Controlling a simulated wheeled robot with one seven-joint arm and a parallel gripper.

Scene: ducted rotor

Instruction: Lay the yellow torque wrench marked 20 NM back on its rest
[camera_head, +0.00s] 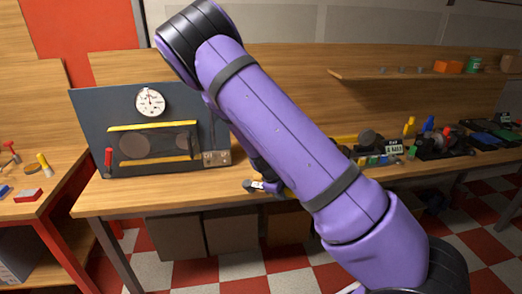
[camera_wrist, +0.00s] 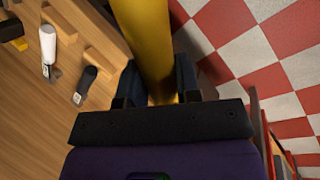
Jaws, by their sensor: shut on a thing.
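A thick yellow bar, which looks like the handle of the yellow torque wrench (camera_wrist: 146,35), runs up out of the top of the wrist view. My gripper (camera_wrist: 160,85) is shut on it, with one dark finger on each side. No 20 NM marking can be read. In the head view my purple arm hides most of the gripper and the held tool. A small dark end with a pale label (camera_head: 257,186) shows at the arm's left edge, by the bench's front edge. I cannot make out an empty rest for certain.
In the wrist view, a white-handled tool (camera_wrist: 47,45) and a black-handled tool (camera_wrist: 88,80) lie on the wooden bench (camera_wrist: 75,135) near wooden blocks (camera_wrist: 100,42). Red and white floor lies to the right. A dark panel with a dial (camera_head: 150,102) stands on the bench's left part.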

